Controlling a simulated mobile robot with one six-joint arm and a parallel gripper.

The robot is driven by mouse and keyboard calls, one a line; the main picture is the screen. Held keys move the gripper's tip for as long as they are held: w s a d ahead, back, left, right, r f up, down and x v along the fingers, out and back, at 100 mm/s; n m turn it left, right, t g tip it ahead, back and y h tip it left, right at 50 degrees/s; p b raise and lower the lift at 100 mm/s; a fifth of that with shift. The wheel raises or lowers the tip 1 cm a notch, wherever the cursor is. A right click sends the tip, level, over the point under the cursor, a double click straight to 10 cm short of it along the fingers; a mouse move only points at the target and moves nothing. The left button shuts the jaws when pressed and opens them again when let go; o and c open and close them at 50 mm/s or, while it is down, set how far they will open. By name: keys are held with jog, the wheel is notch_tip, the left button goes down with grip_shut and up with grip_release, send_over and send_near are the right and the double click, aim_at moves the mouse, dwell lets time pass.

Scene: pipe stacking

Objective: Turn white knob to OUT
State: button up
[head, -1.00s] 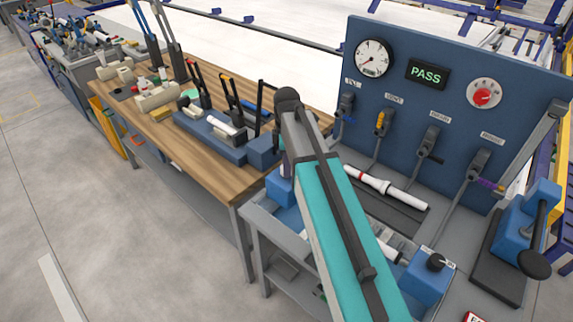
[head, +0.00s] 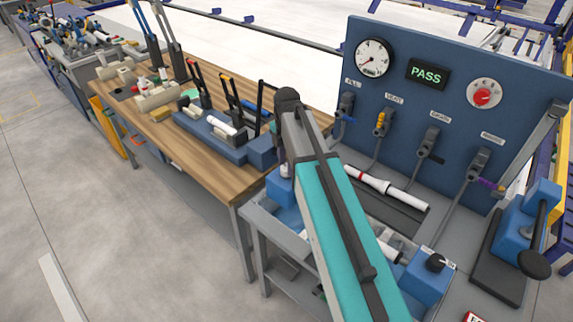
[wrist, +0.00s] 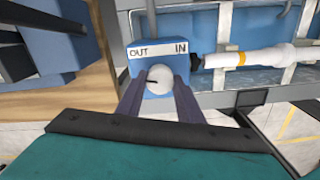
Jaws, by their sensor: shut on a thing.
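The white knob (wrist: 159,79) sits on the front of a blue block (wrist: 177,50) in the wrist view. A label plate (wrist: 159,50) above it reads OUT on the left and IN on the right. A short dark mark on the knob lies roughly level, on its left part. My gripper (wrist: 161,82) is shut on the knob, with one dark finger on each side. In the head view my arm hides most of the block (head: 277,187), and the fingers do not show clearly.
A white pipe with a yellow band (wrist: 245,59) lies right of the block in the wrist view. In the head view, a panel (head: 400,95) with gauge and PASS display (head: 427,74) stands behind. A wooden table (head: 215,170) is to the left.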

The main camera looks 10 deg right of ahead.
jog(key=o, duration=1.1)
jog(key=shift+c, duration=0.2)
jog(key=shift+r, duration=0.2)
notch_tip(320, 180, up, 13)
jog(key=b, duration=0.3)
jog(key=shift+r, duration=0.2)
jog(key=shift+r, duration=0.15)
